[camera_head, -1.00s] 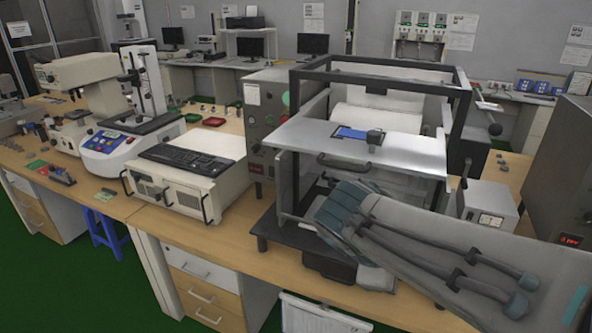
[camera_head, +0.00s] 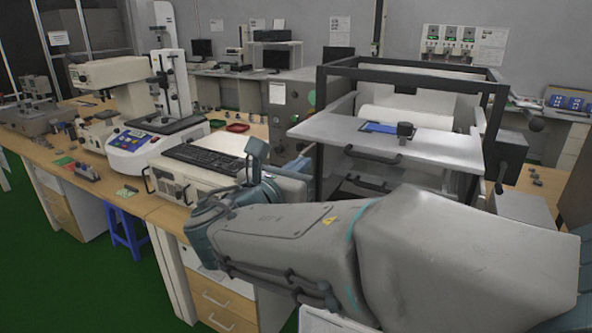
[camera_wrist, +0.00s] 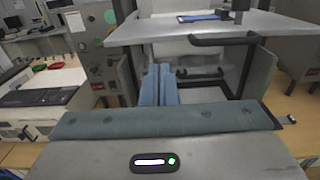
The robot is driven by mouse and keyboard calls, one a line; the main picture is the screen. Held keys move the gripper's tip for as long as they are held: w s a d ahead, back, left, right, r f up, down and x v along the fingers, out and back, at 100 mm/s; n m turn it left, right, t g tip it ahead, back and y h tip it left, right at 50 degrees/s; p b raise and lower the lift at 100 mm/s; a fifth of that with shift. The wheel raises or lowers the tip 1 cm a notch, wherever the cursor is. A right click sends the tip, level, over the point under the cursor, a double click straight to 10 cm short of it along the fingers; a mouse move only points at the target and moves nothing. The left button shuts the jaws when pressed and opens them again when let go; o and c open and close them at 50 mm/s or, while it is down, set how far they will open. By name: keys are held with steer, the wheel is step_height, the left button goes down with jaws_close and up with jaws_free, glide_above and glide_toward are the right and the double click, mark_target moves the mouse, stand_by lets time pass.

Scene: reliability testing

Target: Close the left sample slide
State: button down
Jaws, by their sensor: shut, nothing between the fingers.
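A grey slide panel (camera_head: 440,150) juts from the front of a black-framed machine (camera_head: 490,75), with a dark handle (camera_head: 372,157) on its front edge. A blue item (camera_head: 380,128) and a small dark block lie on it. The panel (camera_wrist: 210,26) and its handle (camera_wrist: 223,39) also show at the top of the wrist view. A lower dark handle (camera_wrist: 200,73) shows beneath. I cannot tell which part is the left sample slide. My gripper (camera_wrist: 159,70) is shut and empty, below and left of the upper handle, apart from it. It also shows in the head view (camera_head: 257,150).
A control cabinet (camera_head: 290,110) with a green button stands left of the machine. A white unit with a black keyboard (camera_head: 205,160) is farther left. My arm hides the machine's lower front in the head view. Green floor is open at lower left.

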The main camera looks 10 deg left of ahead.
steer(key=p+x, duration=0.1)
steer(key=x, duration=0.8)
steer(key=shift+w, duration=0.2)
steer(key=shift+w, duration=0.1)
